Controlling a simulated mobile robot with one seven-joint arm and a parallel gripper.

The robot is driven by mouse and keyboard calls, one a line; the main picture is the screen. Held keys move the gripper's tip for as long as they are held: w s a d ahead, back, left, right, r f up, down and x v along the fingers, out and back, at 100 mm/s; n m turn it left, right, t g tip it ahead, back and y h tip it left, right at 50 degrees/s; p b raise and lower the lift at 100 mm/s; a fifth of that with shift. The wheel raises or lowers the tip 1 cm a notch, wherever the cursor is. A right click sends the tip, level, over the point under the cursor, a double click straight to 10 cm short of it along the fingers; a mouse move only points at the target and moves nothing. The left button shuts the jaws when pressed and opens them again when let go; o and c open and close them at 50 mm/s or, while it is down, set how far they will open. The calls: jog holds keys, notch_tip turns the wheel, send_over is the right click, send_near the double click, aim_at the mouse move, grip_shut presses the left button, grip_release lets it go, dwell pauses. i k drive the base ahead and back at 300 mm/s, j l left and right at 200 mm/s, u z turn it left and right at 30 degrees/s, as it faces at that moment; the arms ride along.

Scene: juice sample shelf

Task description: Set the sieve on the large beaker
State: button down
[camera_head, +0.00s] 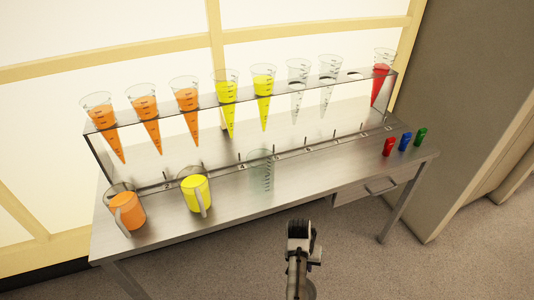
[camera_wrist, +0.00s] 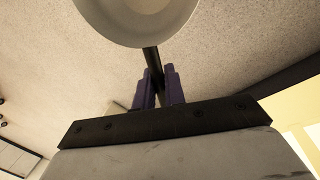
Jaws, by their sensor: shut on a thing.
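The sieve (camera_wrist: 137,14) shows in the wrist view as a pale round bowl, cut off by the top edge. Its black handle (camera_wrist: 151,60) runs down between the purple fingers of my gripper (camera_wrist: 158,84), which is shut on it. In the head view my gripper (camera_head: 301,230) is in front of the bench, over the floor. I cannot make out the sieve clearly there. The large beaker (camera_head: 261,174) is clear glass, looks empty and stands upright on the bench, left of and beyond my gripper. The two are apart.
The bench (camera_head: 325,178) also holds an orange-filled jug (camera_head: 127,213), a yellow-filled jug (camera_head: 196,194) and red, blue and green small items (camera_head: 405,141). A rack (camera_head: 345,83) holds several cones behind the beaker. Bare benchtop lies right of the beaker.

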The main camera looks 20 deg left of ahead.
aim_at(253, 175)
jog(key=i+l, duration=0.15)
jog(key=l, duration=0.2)
jog(key=i+l, duration=0.1)
jog(key=l, duration=0.3)
jog(key=i+l, duration=0.15)
jog(key=l, duration=0.2)
jog(key=i+l, duration=0.1)
jog(key=l, duration=0.25)
jog(key=i+l+u, duration=0.1)
jog(key=l+u, duration=0.45)
jog(key=u, duration=0.65)
